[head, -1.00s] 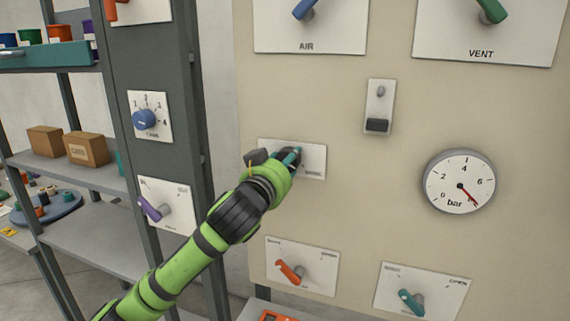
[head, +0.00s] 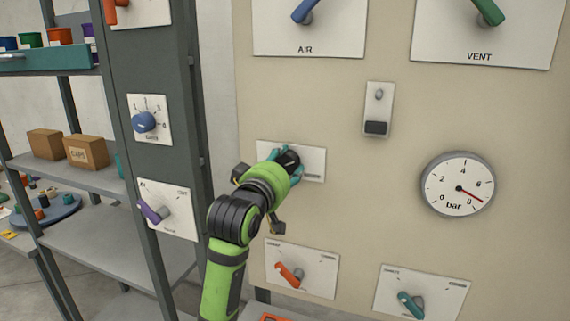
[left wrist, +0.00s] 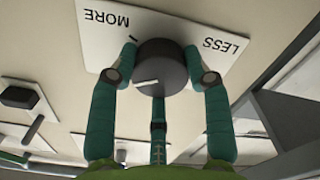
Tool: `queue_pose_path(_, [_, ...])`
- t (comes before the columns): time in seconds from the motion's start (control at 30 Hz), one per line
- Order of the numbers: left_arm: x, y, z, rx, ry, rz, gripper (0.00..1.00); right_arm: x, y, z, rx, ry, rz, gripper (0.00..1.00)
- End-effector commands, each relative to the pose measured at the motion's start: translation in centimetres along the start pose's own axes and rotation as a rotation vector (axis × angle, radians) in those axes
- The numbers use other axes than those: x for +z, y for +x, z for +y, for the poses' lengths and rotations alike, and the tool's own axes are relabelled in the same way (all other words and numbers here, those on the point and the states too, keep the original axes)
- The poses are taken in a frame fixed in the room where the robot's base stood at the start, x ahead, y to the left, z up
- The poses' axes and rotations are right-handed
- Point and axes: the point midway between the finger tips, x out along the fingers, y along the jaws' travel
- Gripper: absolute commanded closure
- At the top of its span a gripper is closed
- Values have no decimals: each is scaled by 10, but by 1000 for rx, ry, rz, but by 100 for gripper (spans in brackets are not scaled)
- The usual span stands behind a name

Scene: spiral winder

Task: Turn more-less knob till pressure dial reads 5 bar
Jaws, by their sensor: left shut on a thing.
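The more-less knob (left wrist: 162,66) is a dark round knob with a pale mark, on a white plate lettered MORE and LESS (left wrist: 200,35). In the head view my left gripper (head: 287,163) is at this plate (head: 312,163). The left wrist view shows its teal fingers shut around the knob's sides. The pressure dial (head: 458,183) is a white round gauge marked in bar at the right. Its red needle points to the lower right, between 6 and 8, at roughly 7. My right gripper is not in view.
An orange-handled switch (head: 291,275) sits below the knob and a teal-handled one (head: 411,304) to its right. A small rocker plate (head: 378,110) is above, between knob and dial. A grey post with a blue knob (head: 144,121) and a purple handle (head: 153,211) stands left.

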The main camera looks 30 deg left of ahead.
Motion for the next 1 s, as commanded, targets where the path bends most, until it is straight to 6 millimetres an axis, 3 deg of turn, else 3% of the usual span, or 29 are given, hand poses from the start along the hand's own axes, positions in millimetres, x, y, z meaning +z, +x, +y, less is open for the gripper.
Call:
queue_pose_path(0.03, [-7, -1, 3, 8, -50, 17, 84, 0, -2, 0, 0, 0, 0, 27])
queue_pose_path(0.5, [-6, -1, 2, 11, -409, 17, 84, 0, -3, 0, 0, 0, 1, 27])
queue_pose_path(1.0, [-6, -1, 2, 12, -528, 16, 84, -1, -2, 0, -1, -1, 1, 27])
